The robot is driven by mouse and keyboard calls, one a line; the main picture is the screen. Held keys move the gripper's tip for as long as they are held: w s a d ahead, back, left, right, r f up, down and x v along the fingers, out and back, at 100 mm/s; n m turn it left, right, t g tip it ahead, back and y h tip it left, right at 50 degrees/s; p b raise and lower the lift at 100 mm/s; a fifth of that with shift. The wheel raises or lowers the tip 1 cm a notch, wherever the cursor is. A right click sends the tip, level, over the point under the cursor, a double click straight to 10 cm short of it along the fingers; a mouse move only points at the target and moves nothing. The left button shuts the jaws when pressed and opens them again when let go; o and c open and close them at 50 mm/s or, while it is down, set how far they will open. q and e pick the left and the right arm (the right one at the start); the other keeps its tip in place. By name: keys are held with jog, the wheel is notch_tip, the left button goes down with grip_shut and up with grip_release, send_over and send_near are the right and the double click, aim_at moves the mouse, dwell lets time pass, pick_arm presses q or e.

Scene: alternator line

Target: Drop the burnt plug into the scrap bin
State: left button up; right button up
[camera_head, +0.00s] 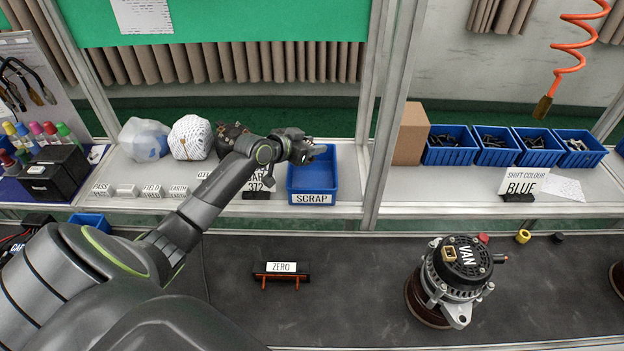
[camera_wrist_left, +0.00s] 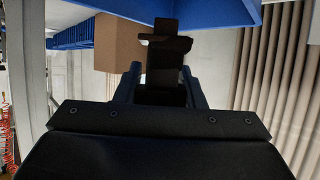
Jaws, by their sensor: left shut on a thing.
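The scrap bin (camera_head: 328,184) is a blue tray with a white SCRAP label, on the shelf in the middle of the head view. My left gripper (camera_head: 318,151) is over the back part of this bin. In the left wrist view my left gripper (camera_wrist_left: 165,92) is shut on a dark, blackened piece, the burnt plug (camera_wrist_left: 166,48). A blue bin edge (camera_wrist_left: 215,10) shows just beyond it at the top of that view. In the head view the plug is too small and dark to make out. My right gripper is not in view.
A cardboard box (camera_head: 411,135) and several blue parts bins (camera_head: 450,156) stand right of the upright post (camera_head: 388,110). The alternator (camera_head: 455,272) and the ZERO stand (camera_head: 283,270) are on the dark bench below. Bagged items (camera_head: 190,138) lie left of the bin.

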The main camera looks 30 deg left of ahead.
pick_arm(q)
jog(key=o, duration=1.1)
jog(key=shift+c, duration=0.2)
jog(key=v, duration=1.7)
jog(key=shift+s, duration=0.25)
jog(key=shift+a, duration=0.1)
